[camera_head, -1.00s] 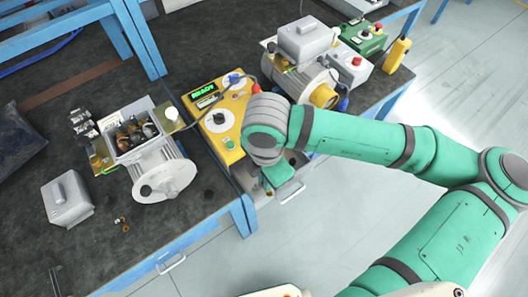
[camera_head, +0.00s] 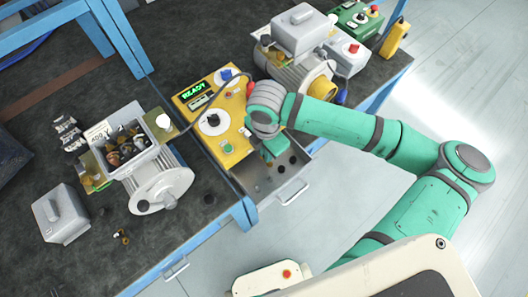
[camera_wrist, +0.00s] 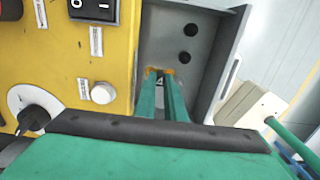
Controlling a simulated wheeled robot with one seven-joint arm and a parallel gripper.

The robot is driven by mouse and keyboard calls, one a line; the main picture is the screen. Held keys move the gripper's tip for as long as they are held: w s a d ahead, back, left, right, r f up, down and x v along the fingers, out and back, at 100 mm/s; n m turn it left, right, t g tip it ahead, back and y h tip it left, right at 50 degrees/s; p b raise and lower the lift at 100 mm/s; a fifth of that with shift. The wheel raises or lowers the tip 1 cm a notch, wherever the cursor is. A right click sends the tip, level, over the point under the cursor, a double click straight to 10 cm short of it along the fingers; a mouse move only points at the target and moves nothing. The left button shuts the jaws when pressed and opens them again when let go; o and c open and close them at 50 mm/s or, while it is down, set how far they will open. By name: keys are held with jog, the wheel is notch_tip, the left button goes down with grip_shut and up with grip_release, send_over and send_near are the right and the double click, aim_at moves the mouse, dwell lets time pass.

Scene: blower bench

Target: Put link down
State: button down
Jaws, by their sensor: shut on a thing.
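My gripper (camera_wrist: 162,76) has green fingers that are close together. A small brass-coloured link (camera_wrist: 153,72) shows only in part at the fingertips. In the wrist view the tips are over the open grey drawer (camera_wrist: 215,60), beside the yellow test box (camera_wrist: 120,45). In the head view my gripper (camera_head: 270,158) points down at the end of the drawer (camera_head: 262,190) nearer the yellow box (camera_head: 228,140). I cannot tell whether the link touches the drawer floor.
Two round dark spots (camera_wrist: 187,44) show in the drawer. Another motor (camera_head: 300,75) stands behind my arm. A drawer handle (camera_head: 293,192) sticks out in front.

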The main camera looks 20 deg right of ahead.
jog(key=shift+w+f, duration=0.15)
jog(key=shift+f, duration=0.5)
jog(key=shift+w+f, duration=0.15)
jog(key=shift+f, duration=0.85)
jog(key=shift+s, duration=0.25)
jog(key=shift+f, duration=0.35)
jog(key=c, duration=2.1)
grip_release()
jog(key=shift+w, duration=0.2)
jog(key=shift+s+d+r, duration=0.1)
jog(key=shift+s, duration=0.05)
